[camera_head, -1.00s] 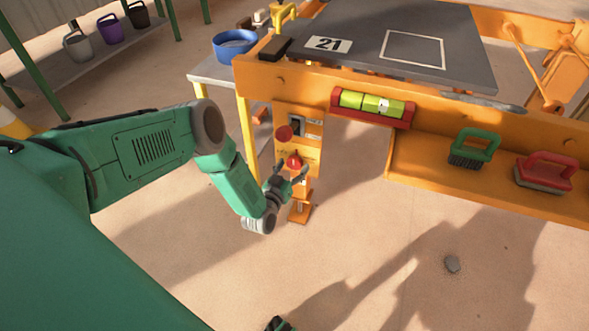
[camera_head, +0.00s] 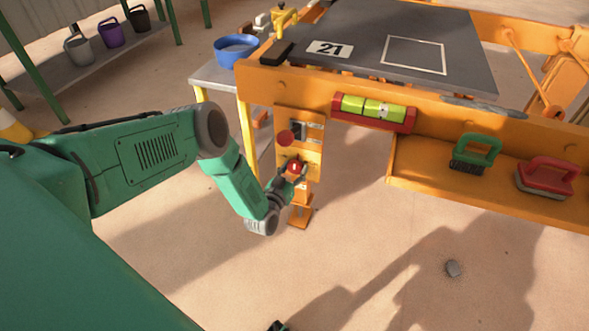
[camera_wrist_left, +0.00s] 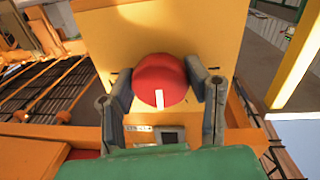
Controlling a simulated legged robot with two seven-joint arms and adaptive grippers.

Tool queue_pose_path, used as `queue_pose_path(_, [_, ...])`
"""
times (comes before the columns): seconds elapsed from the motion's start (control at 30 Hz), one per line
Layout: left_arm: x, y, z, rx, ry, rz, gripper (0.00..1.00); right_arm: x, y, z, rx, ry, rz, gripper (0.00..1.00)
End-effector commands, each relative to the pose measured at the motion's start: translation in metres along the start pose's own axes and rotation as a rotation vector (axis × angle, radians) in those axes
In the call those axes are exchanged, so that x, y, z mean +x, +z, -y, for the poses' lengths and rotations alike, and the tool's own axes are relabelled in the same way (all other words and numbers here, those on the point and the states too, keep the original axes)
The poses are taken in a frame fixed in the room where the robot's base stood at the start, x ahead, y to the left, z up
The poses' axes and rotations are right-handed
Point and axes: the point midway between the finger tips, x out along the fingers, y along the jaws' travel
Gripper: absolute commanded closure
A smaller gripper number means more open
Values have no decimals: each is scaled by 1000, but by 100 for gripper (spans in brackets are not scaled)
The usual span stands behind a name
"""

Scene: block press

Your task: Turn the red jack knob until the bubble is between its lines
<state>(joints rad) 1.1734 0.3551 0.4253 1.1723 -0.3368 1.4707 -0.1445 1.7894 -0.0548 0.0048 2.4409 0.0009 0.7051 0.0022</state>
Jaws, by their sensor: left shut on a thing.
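The red jack knob (camera_head: 295,167) is on the orange jack panel under the press's front beam. It fills the middle of the left wrist view (camera_wrist_left: 160,78), with a white mark on its face pointing down in that picture. My left gripper (camera_head: 290,176) is shut on the knob, one finger on each side. The spirit level (camera_head: 372,120) sits on the beam in a red holder with a yellow-green vial. Its pale bubble (camera_head: 383,110) lies right of the vial's middle, near the right-hand line. Its exact place against the lines is too small to tell.
A green brush (camera_head: 476,150) and a red brush (camera_head: 548,175) lie on the orange shelf at right. A blue bowl (camera_head: 234,48) stands behind on a side table.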

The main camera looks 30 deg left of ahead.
Motion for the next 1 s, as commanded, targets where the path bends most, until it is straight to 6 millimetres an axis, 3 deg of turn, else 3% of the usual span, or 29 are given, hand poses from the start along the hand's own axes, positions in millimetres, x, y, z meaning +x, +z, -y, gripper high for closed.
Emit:
queue_pose_path(0.7, [-2,2,0,542,-3,61,86,-16,-1,0,0,0,0,100])
queue_pose_path(1.0, [-3,3,2,682,-5,77,86,-17,-1,0,0,0,0,100])
